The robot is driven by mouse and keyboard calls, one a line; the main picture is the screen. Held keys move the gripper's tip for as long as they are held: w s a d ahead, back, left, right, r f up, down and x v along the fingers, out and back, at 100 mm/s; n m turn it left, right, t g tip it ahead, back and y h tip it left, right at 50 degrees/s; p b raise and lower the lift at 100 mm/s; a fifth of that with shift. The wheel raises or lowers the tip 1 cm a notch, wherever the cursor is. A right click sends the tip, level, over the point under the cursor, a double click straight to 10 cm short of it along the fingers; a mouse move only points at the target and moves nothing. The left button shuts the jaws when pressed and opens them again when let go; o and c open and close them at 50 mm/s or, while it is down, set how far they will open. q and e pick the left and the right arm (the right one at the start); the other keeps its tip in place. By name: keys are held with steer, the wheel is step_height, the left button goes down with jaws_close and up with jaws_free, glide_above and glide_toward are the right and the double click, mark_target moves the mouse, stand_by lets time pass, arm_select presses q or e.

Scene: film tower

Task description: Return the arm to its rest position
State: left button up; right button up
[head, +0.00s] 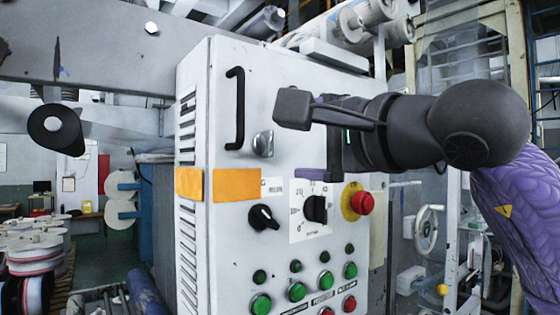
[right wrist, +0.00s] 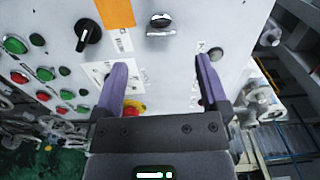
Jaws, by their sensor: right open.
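My right gripper (head: 314,136) is open and empty in front of the white control cabinet (head: 225,105). Its arm comes in from the right, with a purple sleeve. In the right wrist view, the two purple fingers of the right gripper (right wrist: 160,72) are spread wide with nothing between them. The left finger overlaps a dial plate there. In the head view, the dial (head: 315,208) with its black knob shows just below the gripper. I cannot tell whether the fingers touch the panel. My left gripper is in neither view.
The panel carries a red emergency stop (head: 362,202), a black selector knob (head: 263,217), several push buttons, a metal latch (head: 263,143) and a black handle (head: 236,108). Rollers (head: 365,18) are above, and a handwheel (head: 430,229) stands right of the cabinet. Film reels (head: 35,262) are at left.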

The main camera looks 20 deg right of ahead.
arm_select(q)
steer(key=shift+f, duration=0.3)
arm_select(e)
steer(key=shift+v, duration=0.95)
steer(key=shift+a, duration=0.1)
